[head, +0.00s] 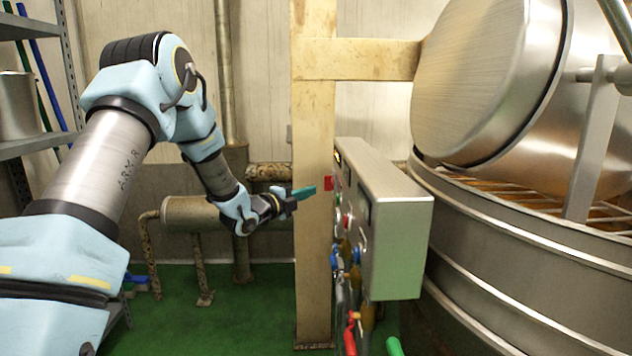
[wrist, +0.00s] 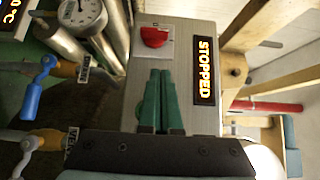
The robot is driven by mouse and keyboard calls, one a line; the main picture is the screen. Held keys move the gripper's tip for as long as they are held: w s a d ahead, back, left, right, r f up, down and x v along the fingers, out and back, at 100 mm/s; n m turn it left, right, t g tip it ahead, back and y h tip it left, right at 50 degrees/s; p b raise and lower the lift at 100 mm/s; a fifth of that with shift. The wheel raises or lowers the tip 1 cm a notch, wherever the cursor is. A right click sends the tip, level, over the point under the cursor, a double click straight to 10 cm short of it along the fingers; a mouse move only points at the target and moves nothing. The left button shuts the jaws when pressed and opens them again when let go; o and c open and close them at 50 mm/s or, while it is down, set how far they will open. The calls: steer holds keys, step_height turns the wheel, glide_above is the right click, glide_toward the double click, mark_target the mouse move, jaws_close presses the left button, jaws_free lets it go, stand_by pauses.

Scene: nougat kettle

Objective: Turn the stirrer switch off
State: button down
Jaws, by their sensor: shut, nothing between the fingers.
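The red stirrer switch (wrist: 154,37) is a round knob on the grey face of the control box (wrist: 185,35), with small markings beside it. A lit display (wrist: 204,70) to its right reads STOPPED. My gripper (wrist: 160,72) has green fingers, pressed together and empty, and its tips show just below the knob in the wrist view. In the head view, the gripper (head: 314,189) points right at the red knob (head: 328,183), with a small gap between them. The control box (head: 400,250) shows there edge-on, so its face is mostly hidden.
A wooden post (head: 313,120) stands behind the knob in the head view. The large metal kettle (head: 520,240) fills the right. Green floor (head: 240,310) is open below my arm.

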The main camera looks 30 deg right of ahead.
mark_target(329, 180)
steer(key=shift+w+d+p, duration=0.4)
steer(key=shift+w+d, duration=0.5)
steer(key=shift+d, duration=0.25)
steer(key=shift+w+d+p, duration=0.35)
steer(key=shift+w+d, duration=0.5)
steer(key=shift+d, duration=0.35)
steer(key=shift+w+d+p, duration=0.4)
steer(key=shift+w+d, duration=0.5)
steer(key=shift+d, duration=0.25)
